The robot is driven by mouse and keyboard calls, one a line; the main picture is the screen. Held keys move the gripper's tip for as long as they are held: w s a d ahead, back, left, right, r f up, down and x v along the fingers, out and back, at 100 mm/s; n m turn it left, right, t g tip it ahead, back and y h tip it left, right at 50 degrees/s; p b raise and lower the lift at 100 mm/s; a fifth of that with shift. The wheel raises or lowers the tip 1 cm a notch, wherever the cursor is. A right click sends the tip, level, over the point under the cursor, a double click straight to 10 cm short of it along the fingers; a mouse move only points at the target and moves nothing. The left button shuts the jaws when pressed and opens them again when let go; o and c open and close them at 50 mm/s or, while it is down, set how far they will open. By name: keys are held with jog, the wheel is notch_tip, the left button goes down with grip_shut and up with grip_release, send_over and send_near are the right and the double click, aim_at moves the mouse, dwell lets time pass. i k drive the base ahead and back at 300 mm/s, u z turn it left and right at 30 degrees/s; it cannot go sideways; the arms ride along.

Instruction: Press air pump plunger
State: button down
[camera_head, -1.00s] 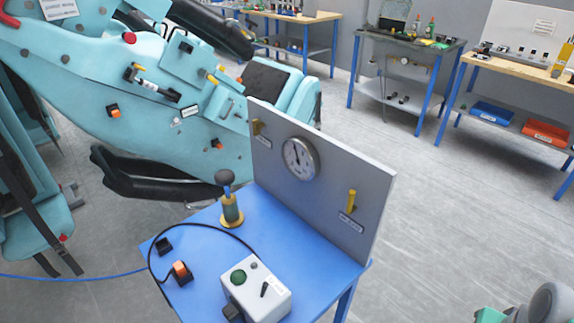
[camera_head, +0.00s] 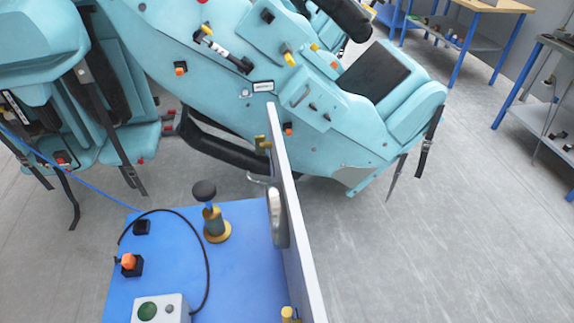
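The air pump (camera_head: 214,221) stands upright on the blue table (camera_head: 235,270), left of the grey panel. The plunger looks raised. The panel (camera_head: 292,225) is seen nearly edge-on, with the pressure gauge (camera_head: 277,217) on its left face too oblique to read. My gripper is not in this view.
A grey box with a green button (camera_head: 147,311), an orange switch (camera_head: 129,262) and a black cable (camera_head: 205,262) are on the table. A teal coaster car (camera_head: 270,90) stands close behind. Grey floor (camera_head: 400,260) is open at right.

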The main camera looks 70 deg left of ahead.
aim_at(203, 190)
jog(key=i, duration=1.8)
jog(key=z, duration=2.55)
jog(key=k, duration=1.95)
jog(key=z, duration=1.2)
